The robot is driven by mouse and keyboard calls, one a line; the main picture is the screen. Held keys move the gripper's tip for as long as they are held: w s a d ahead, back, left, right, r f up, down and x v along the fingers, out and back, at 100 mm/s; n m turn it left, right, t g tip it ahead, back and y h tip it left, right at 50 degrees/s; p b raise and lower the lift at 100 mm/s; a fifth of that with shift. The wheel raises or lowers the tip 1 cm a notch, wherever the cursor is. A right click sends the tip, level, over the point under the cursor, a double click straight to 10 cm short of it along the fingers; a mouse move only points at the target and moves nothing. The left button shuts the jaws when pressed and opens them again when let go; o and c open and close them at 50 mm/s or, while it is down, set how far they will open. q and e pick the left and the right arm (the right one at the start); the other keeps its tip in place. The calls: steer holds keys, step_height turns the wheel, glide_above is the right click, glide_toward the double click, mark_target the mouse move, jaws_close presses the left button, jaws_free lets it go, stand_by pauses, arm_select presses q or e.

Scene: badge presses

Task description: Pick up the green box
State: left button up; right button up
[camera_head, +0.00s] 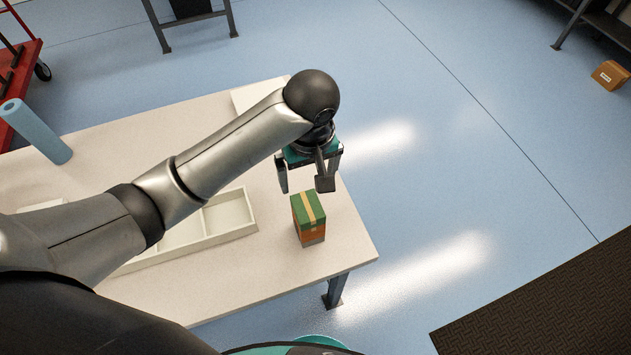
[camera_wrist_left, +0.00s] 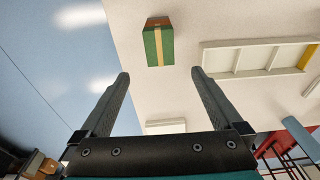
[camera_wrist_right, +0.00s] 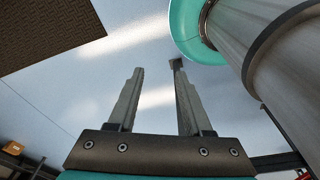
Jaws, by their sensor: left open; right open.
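The green box (camera_head: 308,207) has a tan stripe and stands near the right end of the white table (camera_head: 345,262). An orange part and a greyish part show below its green top; I cannot tell whether these are separate boxes. It also shows in the left wrist view (camera_wrist_left: 158,46), beyond the fingertips. My left gripper (camera_head: 304,187) is open and empty, above and just behind the box in the head view, apart from it. My right gripper (camera_wrist_right: 158,68) is open and empty over bare floor, away from the table.
A white divided tray (camera_head: 237,232) lies on the table left of the box. A blue cylinder (camera_head: 38,133) stands at the table's left. A red cart (camera_head: 22,68) is at far left. A dark mat (camera_head: 560,305) and a cardboard box (camera_head: 610,75) lie on the floor at right.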

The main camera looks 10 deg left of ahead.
arm_select(q)
steer(key=b, duration=0.1)
glide_above(307, 206)
steer(key=s, duration=0.1)
steer(key=f, duration=0.6)
steer(key=shift+s+d+f, duration=0.1)
steer(key=shift+d+f, duration=0.15)
steer(key=f, duration=0.4)
steer(key=shift+w+a+b, duration=0.1)
steer(key=shift+w+b, duration=0.2)
steer(key=shift+w, duration=0.05)
steer(key=f, duration=0.3)
steer(key=shift+w+a+f, duration=0.1)
steer(key=shift+w+f, duration=0.1)
steer(key=shift+f, duration=0.05)
steer(key=shift+f+b, duration=0.3)
steer(key=shift+f, duration=0.15)
steer(key=shift+w, duration=0.1)
steer(key=c, duration=1.3)
arm_select(e)
steer(key=shift+g, duration=0.3)
steer(key=s+f, duration=0.2)
steer(key=s, duration=0.1)
steer(key=shift+s+d+f, duration=0.1)
steer(key=shift+s+f, duration=0.1)
